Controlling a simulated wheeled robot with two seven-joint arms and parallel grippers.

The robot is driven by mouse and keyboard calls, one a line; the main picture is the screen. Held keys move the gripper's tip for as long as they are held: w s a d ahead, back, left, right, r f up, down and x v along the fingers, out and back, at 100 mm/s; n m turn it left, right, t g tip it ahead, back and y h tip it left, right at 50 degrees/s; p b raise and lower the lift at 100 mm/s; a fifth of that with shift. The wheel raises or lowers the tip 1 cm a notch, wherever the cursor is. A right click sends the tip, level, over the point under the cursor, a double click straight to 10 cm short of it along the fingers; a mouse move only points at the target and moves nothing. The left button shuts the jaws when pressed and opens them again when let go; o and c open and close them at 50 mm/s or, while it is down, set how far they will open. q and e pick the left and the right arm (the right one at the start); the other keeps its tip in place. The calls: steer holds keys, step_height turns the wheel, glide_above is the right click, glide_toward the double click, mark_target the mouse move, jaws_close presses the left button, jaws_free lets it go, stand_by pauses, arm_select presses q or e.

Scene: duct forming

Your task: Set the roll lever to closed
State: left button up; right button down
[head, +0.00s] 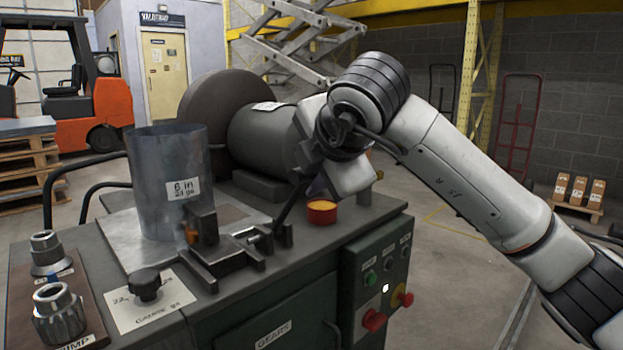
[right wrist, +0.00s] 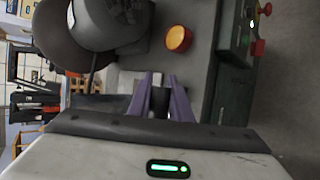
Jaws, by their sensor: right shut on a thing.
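The roll lever (head: 289,208) is a dark rod that rises at a tilt, up and to the right, from the dark clamp block at the front of the machine. My right gripper (head: 317,188) reaches down to its upper end and is shut on it. In the right wrist view, the two purple fingers of my right gripper (right wrist: 161,88) stand close together with a dark piece of the lever (right wrist: 160,100) between them. The wrist housing hides much of the grip in the head view. My left gripper is in neither view.
A grey duct cylinder (head: 168,185) labelled 6 in stands left of the lever. A large drum (head: 262,140) lies behind. A red and yellow cup (head: 322,211) sits close right of the lever. A button panel (head: 385,275) is on the machine's right side. A black knob (head: 146,283) is front left.

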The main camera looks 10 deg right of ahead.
steer(key=shift+r, duration=0.45)
stand_by(0.5)
steer(key=c, duration=1.9)
jaws_free()
steer(key=shift+s, duration=0.1)
steer(key=shift+o, duration=1.4)
steer(key=shift+s+r, duration=0.1)
steer(key=shift+s+d+b, duration=0.1)
steer(key=shift+s+b, duration=0.35)
steer(key=s+d+r+b, duration=0.1)
steer(key=s+d+b, duration=0.2)
steer(key=s, duration=0.8)
steer(key=shift+r+b, duration=0.2)
steer(key=shift+b, duration=0.7)
